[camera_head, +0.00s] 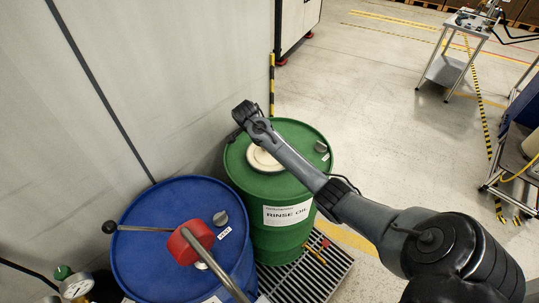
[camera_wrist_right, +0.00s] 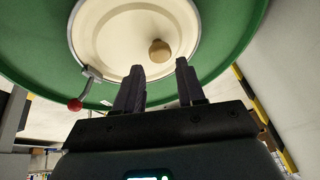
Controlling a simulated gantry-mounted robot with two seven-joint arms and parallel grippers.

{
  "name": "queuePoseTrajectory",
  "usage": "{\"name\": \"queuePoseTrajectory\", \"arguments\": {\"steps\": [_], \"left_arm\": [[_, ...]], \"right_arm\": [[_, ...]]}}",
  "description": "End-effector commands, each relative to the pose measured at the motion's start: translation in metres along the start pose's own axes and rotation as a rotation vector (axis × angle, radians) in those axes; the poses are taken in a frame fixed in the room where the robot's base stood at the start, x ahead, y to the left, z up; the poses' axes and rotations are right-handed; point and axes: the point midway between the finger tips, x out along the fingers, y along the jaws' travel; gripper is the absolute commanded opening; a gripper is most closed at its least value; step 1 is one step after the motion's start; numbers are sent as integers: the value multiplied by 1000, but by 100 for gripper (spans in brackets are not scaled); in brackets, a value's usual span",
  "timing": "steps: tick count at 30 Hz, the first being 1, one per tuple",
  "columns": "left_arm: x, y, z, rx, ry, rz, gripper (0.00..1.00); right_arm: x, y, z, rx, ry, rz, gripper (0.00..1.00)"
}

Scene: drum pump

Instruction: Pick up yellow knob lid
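The green drum (camera_head: 284,232) labelled "RINSE OIL" stands right of the blue drum. A round cream lid (camera_head: 262,160) is on its top, partly hidden by my right arm in the head view. In the right wrist view the lid (camera_wrist_right: 112,40) carries a small round yellowish-tan knob (camera_wrist_right: 160,50). My right gripper (camera_wrist_right: 160,78) is open and empty. Its two fingers point toward the lid, either side of the knob in the picture, with the knob beyond the tips; I cannot tell the exact gap. My left gripper is not in view.
The blue drum (camera_head: 165,262), with a red pump part (camera_head: 191,243) and a black-knobbed lever, stands close on the left. A pale wall (camera_head: 190,80) is just behind the drums. A floor grate (camera_head: 318,278) lies in front. The floor to the right is open toward a metal cart (camera_head: 448,70).

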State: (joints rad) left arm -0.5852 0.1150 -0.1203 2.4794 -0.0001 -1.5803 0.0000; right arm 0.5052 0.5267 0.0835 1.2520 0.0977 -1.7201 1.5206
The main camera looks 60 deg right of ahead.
Motion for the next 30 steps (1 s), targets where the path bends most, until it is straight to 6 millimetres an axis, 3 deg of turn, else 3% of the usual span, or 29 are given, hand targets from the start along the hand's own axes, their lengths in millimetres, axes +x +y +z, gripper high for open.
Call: {"name": "queuePoseTrajectory", "arguments": {"steps": [13,23,30], "left_arm": [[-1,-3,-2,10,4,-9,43],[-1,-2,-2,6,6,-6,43],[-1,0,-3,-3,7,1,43]], "right_arm": [[47,1,-1,0,0,2,39],[52,1,-1,-1,0,0,39],[52,1,-1,-1,0,0,4]]}}
